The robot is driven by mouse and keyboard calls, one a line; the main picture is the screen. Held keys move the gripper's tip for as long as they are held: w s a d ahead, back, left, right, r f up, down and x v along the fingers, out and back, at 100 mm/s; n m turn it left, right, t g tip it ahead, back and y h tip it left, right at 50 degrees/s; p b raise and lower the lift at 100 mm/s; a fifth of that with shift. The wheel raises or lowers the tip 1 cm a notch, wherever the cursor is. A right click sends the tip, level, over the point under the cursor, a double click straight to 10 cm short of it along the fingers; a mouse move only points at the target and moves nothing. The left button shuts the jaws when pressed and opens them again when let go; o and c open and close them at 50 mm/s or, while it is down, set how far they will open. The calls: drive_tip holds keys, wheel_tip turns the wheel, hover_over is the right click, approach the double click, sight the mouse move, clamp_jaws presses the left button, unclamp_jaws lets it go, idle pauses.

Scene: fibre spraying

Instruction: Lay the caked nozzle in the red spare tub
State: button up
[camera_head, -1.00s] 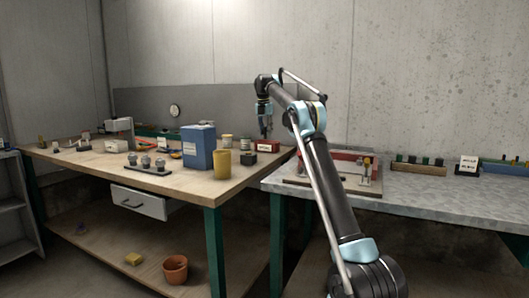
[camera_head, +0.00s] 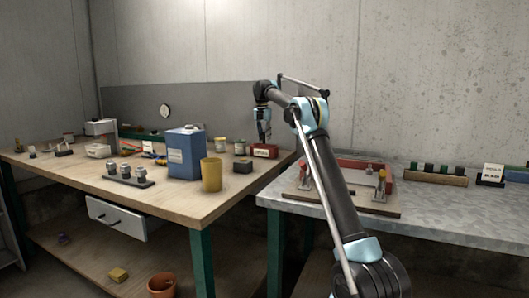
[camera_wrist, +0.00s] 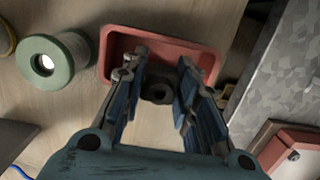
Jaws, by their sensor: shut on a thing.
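The red spare tub (camera_head: 264,151) stands near the right back corner of the wooden bench, with a white label on its front. My gripper (camera_head: 264,139) is just above it, pointing down. In the wrist view the tub's rim (camera_wrist: 113,38) lies below and beyond my gripper (camera_wrist: 160,72). The jaws are shut on a dark, round nozzle (camera_wrist: 158,88) with a hole in its middle. The nozzle overlaps the tub's near edge in that view. Its caking is too dark to make out.
A dark block (camera_head: 243,166), yellow cup (camera_head: 211,175) and blue canister (camera_head: 187,154) stand nearby. Several nozzles stand on a dark rack (camera_head: 128,177).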

sight(263, 133)
drive_tip(key=shift+f, duration=3.25)
drive_tip(key=shift+f, duration=0.1)
drive_tip(key=o, duration=1.1)
drive_tip(key=r, duration=0.4)
drive_tip(key=s+r, duration=0.1)
drive_tip(key=r, duration=0.7)
drive_tip(key=shift+s+a, duration=0.2)
drive_tip(key=shift+a, duration=0.05)
